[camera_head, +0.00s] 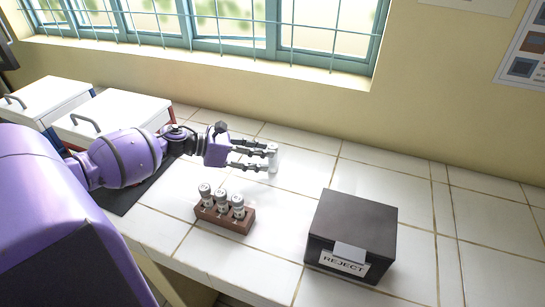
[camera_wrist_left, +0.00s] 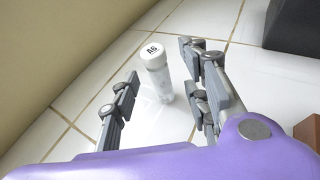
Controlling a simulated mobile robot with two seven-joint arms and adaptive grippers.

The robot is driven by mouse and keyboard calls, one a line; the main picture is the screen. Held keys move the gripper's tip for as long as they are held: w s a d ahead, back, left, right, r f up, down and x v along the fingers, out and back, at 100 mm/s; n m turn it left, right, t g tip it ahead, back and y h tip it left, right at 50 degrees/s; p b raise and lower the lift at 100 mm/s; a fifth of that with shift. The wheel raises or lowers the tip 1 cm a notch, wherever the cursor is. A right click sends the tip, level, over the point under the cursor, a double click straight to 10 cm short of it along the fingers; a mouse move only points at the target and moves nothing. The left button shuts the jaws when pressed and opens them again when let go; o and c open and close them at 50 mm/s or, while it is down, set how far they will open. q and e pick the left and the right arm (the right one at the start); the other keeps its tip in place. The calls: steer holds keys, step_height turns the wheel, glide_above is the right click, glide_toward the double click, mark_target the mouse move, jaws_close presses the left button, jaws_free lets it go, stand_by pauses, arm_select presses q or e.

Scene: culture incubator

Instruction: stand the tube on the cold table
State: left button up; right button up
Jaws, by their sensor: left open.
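In the head view the tube (camera_head: 273,156) shows small at the fingertips. My left gripper (camera_head: 267,159) is open, reaching low from the left, with its fingers on either side of the tube. The left wrist view shows space between the tube and the left-hand finger; I cannot tell whether the other finger touches it. A dark flat panel (camera_head: 122,201) lies partly under my left arm; I cannot tell whether it is the cold table. My right gripper is out of view.
A brown rack (camera_head: 226,219) holds three capped tubes in front of the gripper. A dark box (camera_head: 353,222) labelled REJECT stands to the right. Two white lidded boxes, one nearer (camera_head: 112,116) and one farther (camera_head: 45,98), stand at the left. The tiles beyond the tube are clear up to the wall.

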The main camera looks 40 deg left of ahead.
arm_select(q)
steer(key=x, duration=0.4)
steer(key=shift+w+r+p, duration=0.25)
steer(key=shift+w+p, duration=0.05)
jaws_close()
